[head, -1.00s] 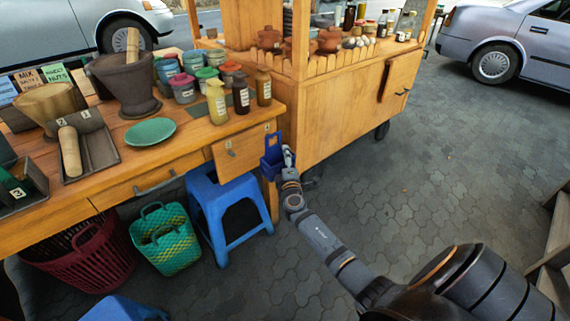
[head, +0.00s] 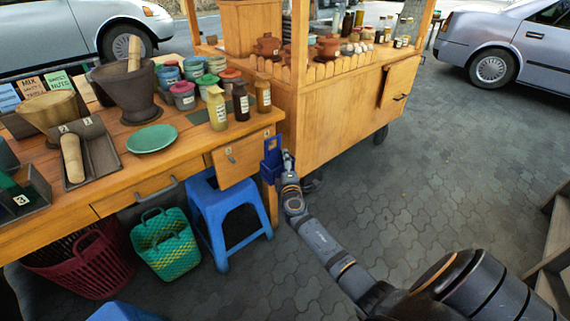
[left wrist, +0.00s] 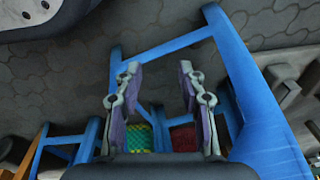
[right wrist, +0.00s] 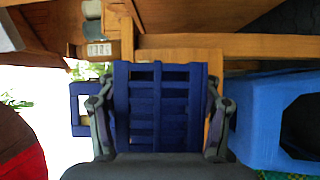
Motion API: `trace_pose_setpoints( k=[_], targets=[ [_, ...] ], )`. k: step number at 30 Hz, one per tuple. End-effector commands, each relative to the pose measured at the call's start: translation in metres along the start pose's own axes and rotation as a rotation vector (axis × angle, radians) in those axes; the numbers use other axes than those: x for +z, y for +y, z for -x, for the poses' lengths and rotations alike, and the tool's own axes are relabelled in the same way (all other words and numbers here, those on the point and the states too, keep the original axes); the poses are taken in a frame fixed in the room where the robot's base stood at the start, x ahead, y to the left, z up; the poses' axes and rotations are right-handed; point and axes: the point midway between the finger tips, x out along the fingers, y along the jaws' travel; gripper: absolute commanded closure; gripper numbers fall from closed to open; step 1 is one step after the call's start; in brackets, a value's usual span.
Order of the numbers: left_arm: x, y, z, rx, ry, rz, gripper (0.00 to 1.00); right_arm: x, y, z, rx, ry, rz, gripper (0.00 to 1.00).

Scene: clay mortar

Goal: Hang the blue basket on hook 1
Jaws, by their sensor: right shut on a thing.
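The blue basket (head: 271,160) is at the right end of the wooden table, beside its corner leg. My right gripper (head: 287,163) is shut on it. In the right wrist view the slatted basket (right wrist: 145,105) fills the space between the fingers of my right gripper (right wrist: 160,95), with a blue loop showing at its left. I cannot make out hook 1, nor whether the basket touches a hook. My left gripper (left wrist: 155,80) is open and empty, seen only in the left wrist view.
A blue stool (head: 228,205) stands close to the left of the basket. A green basket (head: 165,243) and a red basket (head: 95,262) are on the ground under the table (head: 120,195). A wooden cart (head: 340,125) stands behind. Paving to the right is free.

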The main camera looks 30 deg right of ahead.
Motion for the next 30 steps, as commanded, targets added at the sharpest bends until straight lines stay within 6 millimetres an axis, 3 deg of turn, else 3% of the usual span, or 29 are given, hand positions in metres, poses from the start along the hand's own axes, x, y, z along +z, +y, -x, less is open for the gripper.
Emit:
trace_pose_setpoints(
  k=[30],
  targets=[
    [-0.001, 0.0, 0.007, 0.0, 0.0, 0.0, 0.6, 0.036, 0.002, 0.055, 0.0, 0.0, 0.001, 0.69]
  ],
)
